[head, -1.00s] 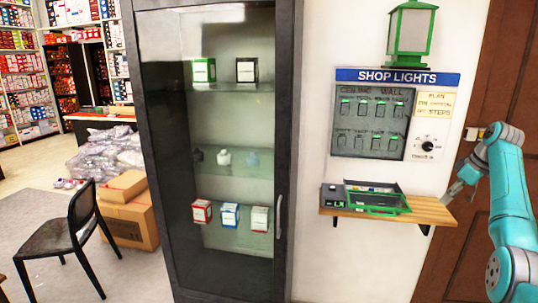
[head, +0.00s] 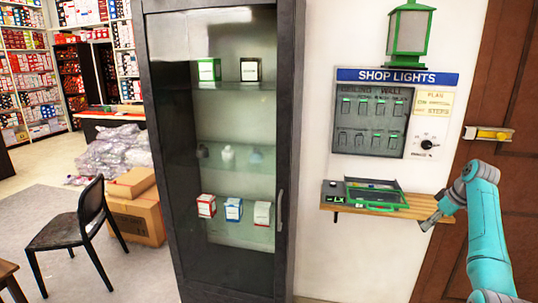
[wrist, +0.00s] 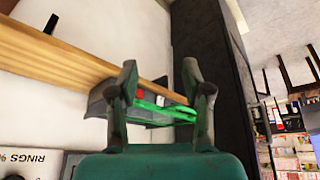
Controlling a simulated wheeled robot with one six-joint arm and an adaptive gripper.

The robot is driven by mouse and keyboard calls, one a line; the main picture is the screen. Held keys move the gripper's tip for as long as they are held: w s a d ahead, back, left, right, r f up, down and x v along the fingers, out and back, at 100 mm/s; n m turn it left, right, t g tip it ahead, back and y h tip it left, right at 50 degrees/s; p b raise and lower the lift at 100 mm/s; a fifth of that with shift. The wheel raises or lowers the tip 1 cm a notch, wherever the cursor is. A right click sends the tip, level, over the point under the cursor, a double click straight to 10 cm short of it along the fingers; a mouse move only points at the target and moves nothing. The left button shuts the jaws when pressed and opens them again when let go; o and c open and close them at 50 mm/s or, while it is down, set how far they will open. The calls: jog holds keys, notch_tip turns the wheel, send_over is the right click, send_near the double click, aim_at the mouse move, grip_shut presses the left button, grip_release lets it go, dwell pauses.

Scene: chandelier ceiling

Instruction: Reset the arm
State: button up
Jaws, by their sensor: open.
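My gripper (head: 430,223) is at the right front end of a small wooden wall shelf (head: 400,212) in the head view, beside a dark tray with a green rim (head: 376,195). In the wrist view my gripper (wrist: 158,75) has its two dark fingers spread, with nothing held between them. The dark tray with its green handle (wrist: 165,107) shows beyond and between the fingers. I cannot tell whether a finger touches the shelf edge.
A wall panel of labelled switches with a knob (head: 370,120) hangs above the shelf, under a green lantern (head: 409,35). A glass cabinet (head: 285,150) stands left of the shelf. A brown door with a yellow latch (head: 488,134) is behind my arm. A black chair (head: 75,230) is far left.

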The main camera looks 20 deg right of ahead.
jog(key=w+a+f+m+t+h, duration=0.1)
jog(key=a+f, duration=0.7)
jog(key=f, duration=0.5)
jog(key=w+a+f+m+t+h, duration=0.1)
jog(key=a+f, duration=0.8)
jog(key=f, duration=0.4)
jog(key=s+a+f+m+t, duration=0.1)
jog(key=s+a+f, duration=0.55)
jog(key=a, duration=0.25)
jog(key=s+a+f+t, duration=0.1)
jog(key=s+a+f, duration=0.55)
jog(key=a, duration=0.35)
jog(key=s+a+r+t+h, duration=0.1)
jog(key=s+a+r, duration=0.1)
jog(key=s+a, duration=0.7)
jog(key=s+a+r+t, duration=0.2)
jog(key=s+a, duration=0.3)
jog(key=s, duration=0.8)
jog(key=s+a+r+t+y, duration=0.1)
jog(key=s+a+r, duration=0.2)
jog(key=s+r, duration=0.5)
jog(key=s+a+r+t+y, duration=0.1)
jog(key=s+a+r+t, duration=0.1)
jog(key=s+r, duration=0.6)
notch_tip(320, 180, up, 6)
jog(key=shift+s+a+f, duration=0.25)
jog(key=shift+s+a, duration=0.1)
jog(key=shift+a, duration=0.2)
